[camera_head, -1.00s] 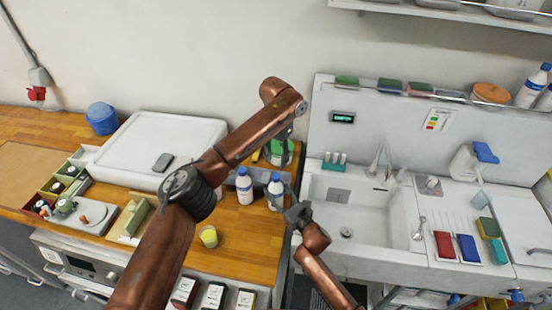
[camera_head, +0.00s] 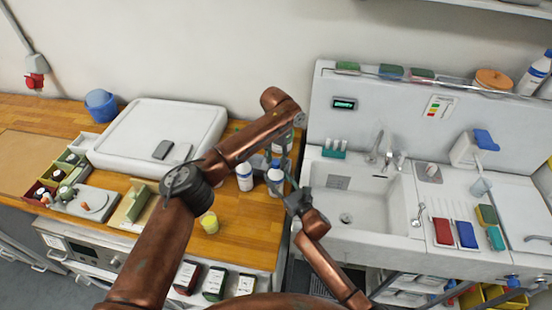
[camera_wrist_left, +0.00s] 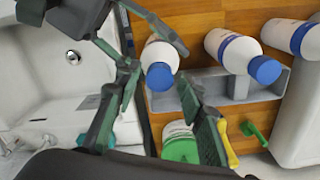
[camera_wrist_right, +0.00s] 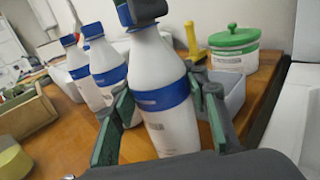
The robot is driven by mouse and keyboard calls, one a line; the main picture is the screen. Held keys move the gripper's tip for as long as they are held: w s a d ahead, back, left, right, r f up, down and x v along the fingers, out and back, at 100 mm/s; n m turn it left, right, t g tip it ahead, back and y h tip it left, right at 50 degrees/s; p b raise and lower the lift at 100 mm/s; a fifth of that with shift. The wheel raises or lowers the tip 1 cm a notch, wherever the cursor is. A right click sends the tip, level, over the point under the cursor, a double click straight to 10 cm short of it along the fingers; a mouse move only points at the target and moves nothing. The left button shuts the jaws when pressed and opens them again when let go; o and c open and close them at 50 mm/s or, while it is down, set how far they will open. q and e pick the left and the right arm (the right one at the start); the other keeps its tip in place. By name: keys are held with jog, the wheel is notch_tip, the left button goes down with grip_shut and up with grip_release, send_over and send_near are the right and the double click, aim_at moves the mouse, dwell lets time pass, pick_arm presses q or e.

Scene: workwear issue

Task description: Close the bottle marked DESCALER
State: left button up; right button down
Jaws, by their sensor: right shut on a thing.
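A white bottle with a blue cap (camera_head: 275,180) stands at the counter's right end, beside the sink. In the right wrist view the bottle (camera_wrist_right: 165,100) is between the green pads of my right gripper (camera_wrist_right: 160,115), which is shut on its body. My left gripper (camera_wrist_left: 158,82) is above it, fingers apart, with the blue cap (camera_wrist_left: 158,76) between and below the fingertips. A dark finger hides most of the cap in the right wrist view, so I cannot tell how it sits. Two similar blue-capped bottles (camera_wrist_right: 108,70) (camera_wrist_right: 78,65) stand beside it. The labels are unreadable.
A grey divided tray (camera_wrist_left: 238,88) and a green-lidded tub (camera_wrist_right: 235,45) are close to the bottles. A yellow cup (camera_head: 209,222) stands in front of them. The sink (camera_head: 350,195) is to the right, a large white box (camera_head: 160,130) to the left.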

pick_arm(q)
grip_shut()
dwell(0.3)
jog(key=shift+o, duration=0.7)
grip_release()
notch_tip(320, 180, up, 12)
